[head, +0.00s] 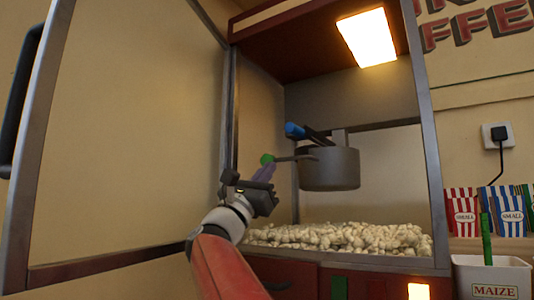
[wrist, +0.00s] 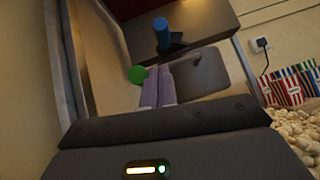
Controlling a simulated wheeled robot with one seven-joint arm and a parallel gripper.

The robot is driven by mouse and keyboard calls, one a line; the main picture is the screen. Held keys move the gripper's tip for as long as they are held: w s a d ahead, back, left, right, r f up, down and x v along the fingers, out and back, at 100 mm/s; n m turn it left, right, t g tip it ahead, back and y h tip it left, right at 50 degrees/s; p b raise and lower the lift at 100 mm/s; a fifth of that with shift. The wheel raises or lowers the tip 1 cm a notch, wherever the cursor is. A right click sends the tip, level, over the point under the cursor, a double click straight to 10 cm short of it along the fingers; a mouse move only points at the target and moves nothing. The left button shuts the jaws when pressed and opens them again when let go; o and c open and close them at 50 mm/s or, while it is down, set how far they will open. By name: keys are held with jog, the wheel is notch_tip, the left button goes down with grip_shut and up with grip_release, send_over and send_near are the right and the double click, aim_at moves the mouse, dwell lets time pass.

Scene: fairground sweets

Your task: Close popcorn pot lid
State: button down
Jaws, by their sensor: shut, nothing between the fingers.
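The grey popcorn pot (head: 332,170) hangs inside the popcorn machine; a grey surface of it shows in the wrist view (wrist: 208,75). A dark, slanted lid part (head: 317,137) with a blue handle (head: 295,130) stands raised at the pot's top left. The blue handle also shows in the wrist view (wrist: 162,32). How far the lid is open is hard to tell. A rod with a green knob (head: 267,159) sticks out left from the pot. My gripper (head: 268,166) is shut and empty, its purple fingers beside the green knob, below and left of the blue handle.
The glass door (head: 125,140) stands open at the left, its metal frame close to my arm. Popcorn (head: 345,238) covers the machine floor. A lit lamp (head: 366,37) is in the ceiling. Striped boxes (head: 462,212) and a MAIZE tub (head: 490,278) stand at the right.

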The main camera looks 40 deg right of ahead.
aim_at(289, 158)
jog(key=shift+m+g, duration=0.6)
jog(key=shift+m, duration=0.3)
jog(key=shift+p+x, duration=2.55)
jog(key=shift+x, duration=2.7)
jog(key=shift+s, duration=0.15)
jog(key=shift+r, duration=0.45)
jog(key=shift+r+b, duration=0.3)
jog(key=shift+r, duration=0.15)
jog(key=shift+s+r, duration=0.1)
jog(key=shift+r, duration=0.45)
